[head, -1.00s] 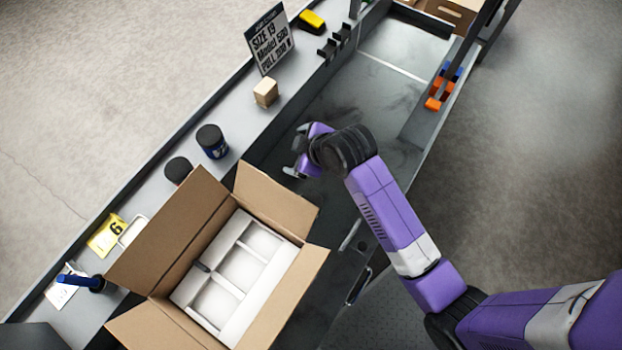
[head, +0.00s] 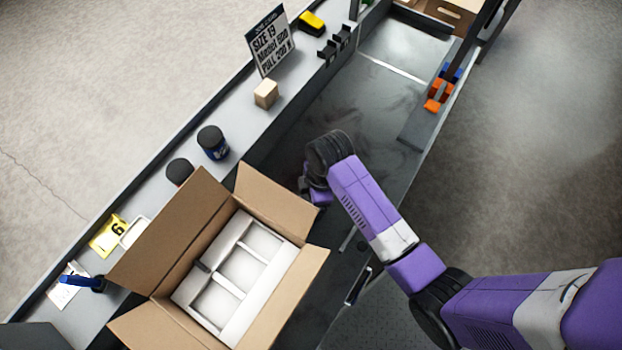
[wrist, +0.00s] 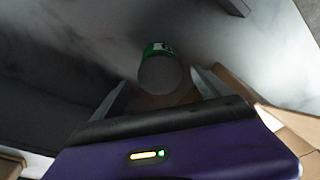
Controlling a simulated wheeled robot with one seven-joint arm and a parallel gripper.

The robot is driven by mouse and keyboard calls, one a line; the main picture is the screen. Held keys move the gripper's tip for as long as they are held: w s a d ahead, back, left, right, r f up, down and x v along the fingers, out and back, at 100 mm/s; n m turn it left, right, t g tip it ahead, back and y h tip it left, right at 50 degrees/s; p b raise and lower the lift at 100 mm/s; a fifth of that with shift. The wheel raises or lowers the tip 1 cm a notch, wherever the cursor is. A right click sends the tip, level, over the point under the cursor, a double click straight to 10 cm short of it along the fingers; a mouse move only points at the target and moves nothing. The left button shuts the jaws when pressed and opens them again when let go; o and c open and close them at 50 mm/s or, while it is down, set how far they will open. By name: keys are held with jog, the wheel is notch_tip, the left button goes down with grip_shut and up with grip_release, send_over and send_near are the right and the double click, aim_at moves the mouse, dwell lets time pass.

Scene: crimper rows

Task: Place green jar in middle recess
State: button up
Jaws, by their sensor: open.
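In the head view my gripper (head: 318,192) is low over the dark worktop, beside the right flap of the carton, and my own wrist hides the jar. The open carton (head: 172,235) holds a white insert (head: 222,276) with recesses in a row. The middle recess (head: 240,269) looks empty.
Two dark-lidded jars (head: 212,142) stand on the grey ledge behind the carton. A wooden block (head: 265,94) and a sign (head: 269,42) stand farther along it. The carton's raised flaps (head: 277,198) border my gripper. The dark worktop (head: 370,110) beyond is clear.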

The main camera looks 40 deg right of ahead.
jog(key=shift+w+a+f, duration=0.1)
jog(key=shift+a+f, duration=0.05)
jog(key=shift+f, duration=1.25)
jog(key=shift+a+f, duration=0.15)
jog(key=shift+f, duration=1.25)
grip_shut()
